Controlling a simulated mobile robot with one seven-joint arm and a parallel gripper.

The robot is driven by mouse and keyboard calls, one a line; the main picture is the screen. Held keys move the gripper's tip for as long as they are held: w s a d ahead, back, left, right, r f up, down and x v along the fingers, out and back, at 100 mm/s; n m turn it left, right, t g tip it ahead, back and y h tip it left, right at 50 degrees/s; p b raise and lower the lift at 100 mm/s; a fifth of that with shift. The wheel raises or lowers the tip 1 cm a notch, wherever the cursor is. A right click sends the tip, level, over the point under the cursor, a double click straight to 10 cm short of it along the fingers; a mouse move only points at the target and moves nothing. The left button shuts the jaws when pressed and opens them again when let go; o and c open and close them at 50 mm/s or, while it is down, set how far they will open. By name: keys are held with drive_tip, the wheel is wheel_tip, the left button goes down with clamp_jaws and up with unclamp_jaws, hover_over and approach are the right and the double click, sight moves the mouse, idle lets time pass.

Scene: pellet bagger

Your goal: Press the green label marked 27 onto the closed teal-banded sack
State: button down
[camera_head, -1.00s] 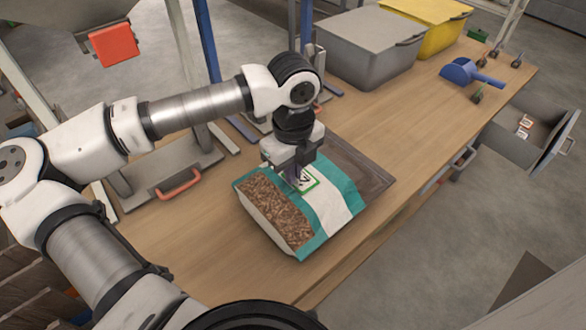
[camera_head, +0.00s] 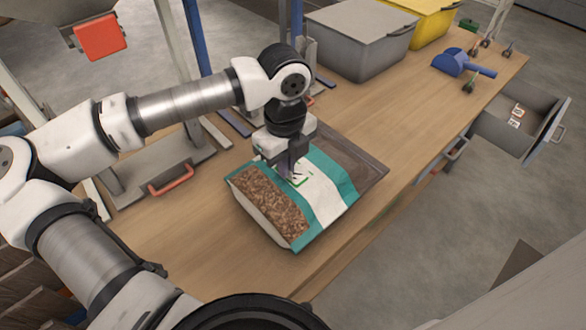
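The teal-banded sack (camera_head: 326,203) lies flat on the wooden bench. It has a white middle band and a clear window full of brown pellets at its near left end. The white label with a green border (camera_head: 301,179) is at the sack's upper face, by the edge between teal and white. Its number is too small and too covered to read. My gripper (camera_head: 292,172) points down over the label, its fingers close together and at the label. Whether the label touches the sack all over is hidden by the fingers.
Grey (camera_head: 358,42) and yellow (camera_head: 430,18) bins stand at the back of the bench. A blue scoop (camera_head: 455,64) lies to their right. An open drawer (camera_head: 510,125) with labels inside sticks out at the right. A metal base with a red handle (camera_head: 170,181) stands left of the sack.

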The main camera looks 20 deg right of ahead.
drive_tip(key=c, duration=1.5)
unclamp_jaws()
drive_tip(key=shift+c, duration=0.2)
wheel_tip(320, 180, up, 14)
drive_tip(key=b, duration=0.2)
drive_tip(key=shift+f, duration=0.15)
